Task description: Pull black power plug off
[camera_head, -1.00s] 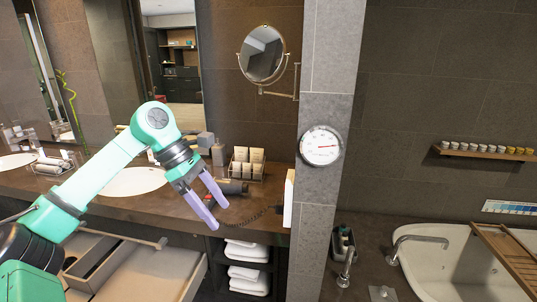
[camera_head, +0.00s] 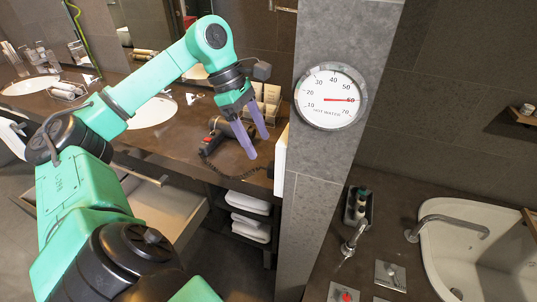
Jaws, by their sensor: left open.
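My left gripper (camera_head: 258,147) is open and empty, its two lilac fingers pointing down over the right end of the counter. A dark hair dryer (camera_head: 221,128) lies on the counter to the left of the fingers. Its coiled black cord (camera_head: 232,173) runs right along the front of the counter. The cord ends at a small dark shape, apparently the black power plug (camera_head: 270,170), by the white panel (camera_head: 281,155) at the counter's right end. This shape is below and right of the fingertips, seemingly apart from them. My right gripper is out of view.
A grey stone pillar (camera_head: 325,180) with a round dial (camera_head: 330,97) stands right of the counter (camera_head: 165,145). Card holders (camera_head: 271,98) stand behind the fingers. Folded towels (camera_head: 250,203) lie on shelves below. A bathtub (camera_head: 480,250) and tap are at the right.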

